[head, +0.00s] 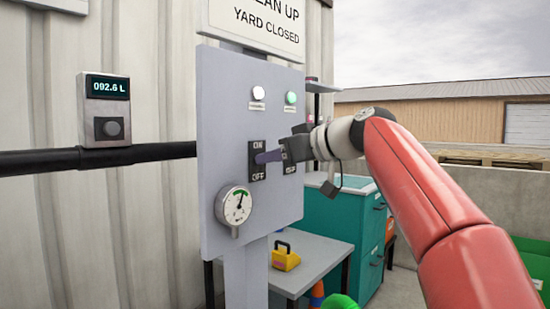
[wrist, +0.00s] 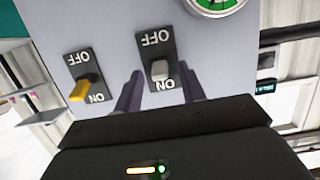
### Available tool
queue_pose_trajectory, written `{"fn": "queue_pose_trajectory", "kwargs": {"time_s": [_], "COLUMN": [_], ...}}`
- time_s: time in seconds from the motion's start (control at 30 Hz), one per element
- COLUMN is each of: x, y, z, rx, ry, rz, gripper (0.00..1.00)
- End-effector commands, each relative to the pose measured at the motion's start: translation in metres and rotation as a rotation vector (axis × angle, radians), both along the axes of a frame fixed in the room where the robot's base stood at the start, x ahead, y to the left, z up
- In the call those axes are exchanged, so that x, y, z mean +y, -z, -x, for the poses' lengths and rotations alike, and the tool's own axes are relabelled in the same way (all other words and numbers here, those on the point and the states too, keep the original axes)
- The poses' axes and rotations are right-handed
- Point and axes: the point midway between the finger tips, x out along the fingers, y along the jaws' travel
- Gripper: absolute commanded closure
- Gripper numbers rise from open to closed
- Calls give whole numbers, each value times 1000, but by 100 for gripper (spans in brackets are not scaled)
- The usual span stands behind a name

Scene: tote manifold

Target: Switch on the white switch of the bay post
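The bay post's grey panel (head: 225,120) carries a dark switch plate (head: 257,170) marked ON at the top and OFF at the bottom. In the wrist view, which is upside down, the white switch (wrist: 159,70) shows its lever near the ON marking; its exact tilt is hard to tell. A yellow switch (wrist: 84,88) is beside it. My gripper (head: 268,157) is at the panel and covers the white lever in the head view. In the wrist view its fingers (wrist: 160,80) are apart, one on each side of the white lever, with visible gaps.
A white lamp (head: 258,93) and a green lamp (head: 291,98) are above the switches. A round gauge (head: 238,205) is below. A meter box (head: 104,110) and black pipe (head: 40,161) are at left. A table (head: 310,262) and teal cabinet (head: 345,235) stand behind the panel.

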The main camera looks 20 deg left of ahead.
Motion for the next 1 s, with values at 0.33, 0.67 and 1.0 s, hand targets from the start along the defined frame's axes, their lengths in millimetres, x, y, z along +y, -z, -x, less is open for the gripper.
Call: {"fn": "queue_pose_trajectory", "kwargs": {"time_s": [0.33,0.67,1.0], "x": [-51,-66,-85], "y": [-14,-20,-11], "z": [20,27,18], "rx": [-3,-2,-11], "ry": [5,1,32], "rz": [-1,0,-27], "gripper": [60,60,60]}}
